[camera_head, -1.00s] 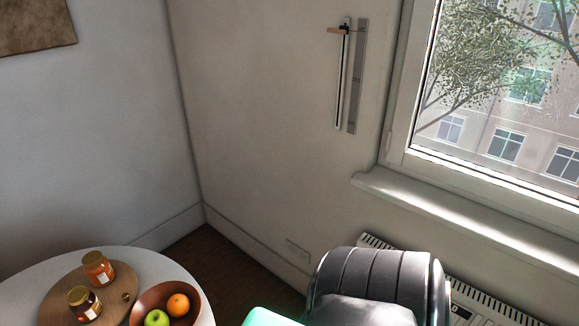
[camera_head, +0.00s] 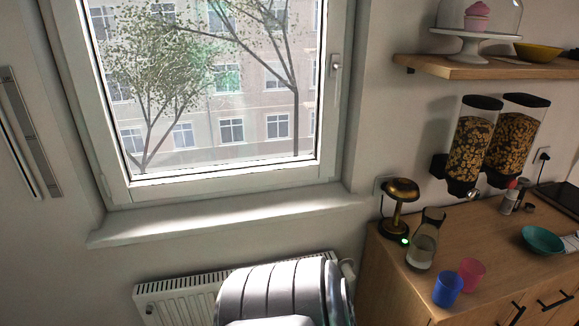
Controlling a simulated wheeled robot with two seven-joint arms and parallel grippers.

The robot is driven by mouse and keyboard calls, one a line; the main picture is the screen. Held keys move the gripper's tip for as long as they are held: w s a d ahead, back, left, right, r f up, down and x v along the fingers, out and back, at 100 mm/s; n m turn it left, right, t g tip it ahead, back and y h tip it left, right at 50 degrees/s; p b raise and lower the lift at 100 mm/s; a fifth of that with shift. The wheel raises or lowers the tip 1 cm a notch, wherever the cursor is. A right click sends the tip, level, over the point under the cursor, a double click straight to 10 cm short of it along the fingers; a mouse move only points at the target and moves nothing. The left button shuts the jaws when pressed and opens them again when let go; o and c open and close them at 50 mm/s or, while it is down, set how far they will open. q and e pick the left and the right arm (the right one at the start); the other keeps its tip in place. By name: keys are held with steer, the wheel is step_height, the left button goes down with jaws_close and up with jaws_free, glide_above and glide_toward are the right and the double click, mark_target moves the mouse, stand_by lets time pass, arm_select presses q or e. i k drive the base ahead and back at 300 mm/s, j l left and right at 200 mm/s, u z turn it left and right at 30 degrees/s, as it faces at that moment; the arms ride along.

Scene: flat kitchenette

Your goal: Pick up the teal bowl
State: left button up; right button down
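The teal bowl (camera_head: 542,240) sits upright on the wooden counter at the right edge of the head view. It looks empty, and a pale cloth or napkin lies close to its right side. Neither of my grippers is in view. A grey rounded padded shape at the bottom middle hides part of the radiator.
On the wooden counter (camera_head: 400,262) stand a brass lamp (camera_head: 400,200), a glass carafe (camera_head: 425,240), a blue cup (camera_head: 447,290) and a pink cup (camera_head: 471,274). Cereal dispensers (camera_head: 470,145) hang above. A shelf (camera_head: 480,68) holds a yellow bowl (camera_head: 538,52). A radiator (camera_head: 180,298) is under the window.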

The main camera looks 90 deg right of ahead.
mark_target(540, 241)
steer(key=z, duration=4.45)
steer(key=i+l, duration=0.25)
steer(key=l, duration=0.15)
steer(key=i+l+z, duration=0.1)
steer(key=i+l, duration=0.15)
steer(key=l, duration=0.1)
